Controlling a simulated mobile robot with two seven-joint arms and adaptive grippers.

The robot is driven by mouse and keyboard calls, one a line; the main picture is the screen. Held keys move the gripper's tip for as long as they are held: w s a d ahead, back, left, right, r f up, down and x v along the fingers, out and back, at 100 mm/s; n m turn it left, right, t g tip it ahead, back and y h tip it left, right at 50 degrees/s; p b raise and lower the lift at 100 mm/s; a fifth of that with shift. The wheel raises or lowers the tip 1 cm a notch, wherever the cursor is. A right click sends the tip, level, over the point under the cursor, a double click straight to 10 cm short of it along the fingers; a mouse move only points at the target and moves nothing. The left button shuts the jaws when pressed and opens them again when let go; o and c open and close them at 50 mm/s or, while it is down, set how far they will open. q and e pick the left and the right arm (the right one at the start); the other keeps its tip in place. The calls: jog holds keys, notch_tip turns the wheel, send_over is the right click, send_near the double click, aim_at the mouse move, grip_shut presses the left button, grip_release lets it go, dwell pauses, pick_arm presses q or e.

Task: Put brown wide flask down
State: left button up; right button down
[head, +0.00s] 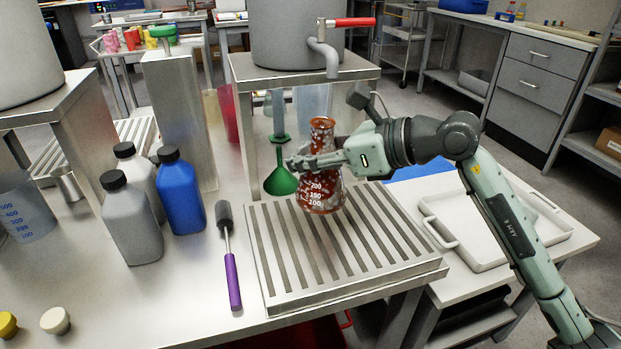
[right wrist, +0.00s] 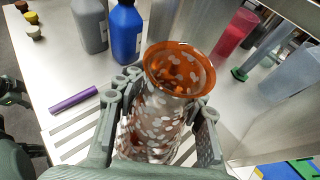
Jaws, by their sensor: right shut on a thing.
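The brown wide flask (head: 322,199), a conical flask with white speckles and volume marks, is upright over the back part of the slatted metal rack (head: 345,285). I cannot tell whether its base touches the slats. My right gripper (head: 305,162) is shut on the flask from the right, around its body below the neck. In the right wrist view the open brown rim of the flask (right wrist: 180,68) shows between the fingers (right wrist: 160,110), and its base is hidden. My left gripper is not in the head view.
A purple-handled brush (head: 232,275) lies left of the rack, near blue (head: 181,192) and grey bottles (head: 132,220). A metal tap (head: 325,55) overhangs behind. The rack's front slats are bare. A white tray (head: 490,262) stands to the right.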

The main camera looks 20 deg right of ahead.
jog(key=w+f, duration=0.1)
jog(key=f, duration=0.1)
jog(key=w+d+f, duration=0.1)
jog(key=f, duration=0.1)
jog(key=w+d+f, duration=0.1)
jog(key=f, duration=0.1)
jog(key=shift+w+d+f, duration=0.1)
jog(key=shift+d+f, duration=0.05)
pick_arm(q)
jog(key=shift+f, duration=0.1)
pick_arm(e)
jog(key=shift+f, duration=0.1)
jog(key=c, duration=1.6)
grip_release()
jog(key=o, duration=0.7)
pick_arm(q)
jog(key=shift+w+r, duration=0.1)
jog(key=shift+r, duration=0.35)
